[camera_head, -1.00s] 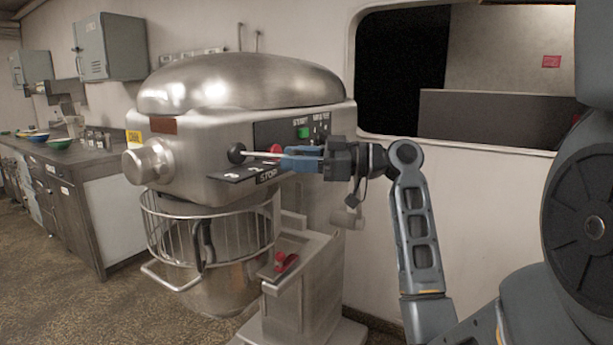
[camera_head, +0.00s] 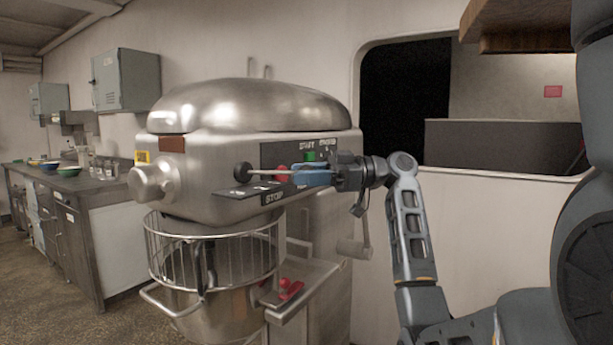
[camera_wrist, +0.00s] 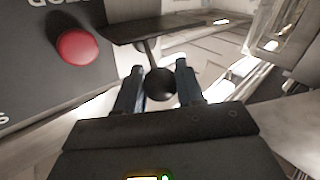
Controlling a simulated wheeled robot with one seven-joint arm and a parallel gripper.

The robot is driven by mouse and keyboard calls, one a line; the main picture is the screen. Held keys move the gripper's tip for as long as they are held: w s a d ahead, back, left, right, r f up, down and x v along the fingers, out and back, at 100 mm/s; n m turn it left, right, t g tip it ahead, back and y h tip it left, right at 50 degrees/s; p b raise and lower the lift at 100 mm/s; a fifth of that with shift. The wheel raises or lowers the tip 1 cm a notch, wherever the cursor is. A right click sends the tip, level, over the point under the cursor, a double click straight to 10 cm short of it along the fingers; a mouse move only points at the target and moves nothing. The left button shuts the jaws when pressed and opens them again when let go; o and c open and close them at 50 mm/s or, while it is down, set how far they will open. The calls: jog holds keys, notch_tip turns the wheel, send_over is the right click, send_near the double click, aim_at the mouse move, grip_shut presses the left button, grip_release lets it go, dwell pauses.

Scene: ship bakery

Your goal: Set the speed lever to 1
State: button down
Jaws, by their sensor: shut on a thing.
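My gripper (camera_head: 296,177), with blue fingers, comes in from the right and is shut on the lever. In the wrist view the knob (camera_wrist: 160,84) shows between the fingers, its rod running up to the dark plate (camera_wrist: 165,27).
A red button (camera_wrist: 77,46) lies close to the left of my fingers in the wrist view. A green button (camera_head: 310,157) is just above my gripper. Below are the wire bowl guard (camera_head: 165,250) and a red handle (camera_head: 290,288). A counter (camera_head: 75,185) stands left.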

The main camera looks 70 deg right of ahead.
jog(key=c, duration=0.7)
grip_release()
jog(key=shift+d+f, duration=0.1)
jog(key=shift+d, duration=0.05)
jog(key=shift+c, duration=0.2)
jog(key=shift+s, duration=0.1)
jog(key=b+v, duration=0.1)
jog(key=v, duration=0.6)
jog(key=shift+s+d, duration=0.15)
jog(key=shift+s, duration=0.15)
